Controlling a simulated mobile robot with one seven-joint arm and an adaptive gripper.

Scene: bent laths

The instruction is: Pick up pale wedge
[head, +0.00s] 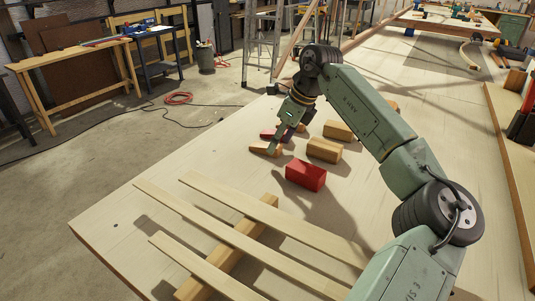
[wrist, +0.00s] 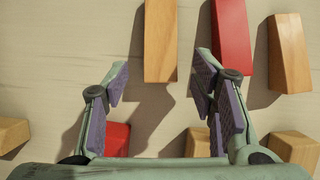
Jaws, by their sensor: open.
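The pale wooden piece that I take for the pale wedge (head: 262,149) lies on the table just below my gripper (head: 279,141) in the head view. In the wrist view it seems to be the long tan piece (wrist: 160,42) at the top, running off the frame edge. My gripper (wrist: 161,80) is open and empty, its two fingers apart. The near end of this piece lies by the gap between the fingertips, nearer the middle than either finger. I cannot tell the height of the fingertips above it.
A red piece (wrist: 231,38) lies close right of the wedge, by the right finger, with another tan piece (wrist: 289,54) beyond. A red block (head: 305,175) and tan blocks (head: 324,150) stand nearby. Pale laths (head: 215,235) lie across a wooden bar at the front.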

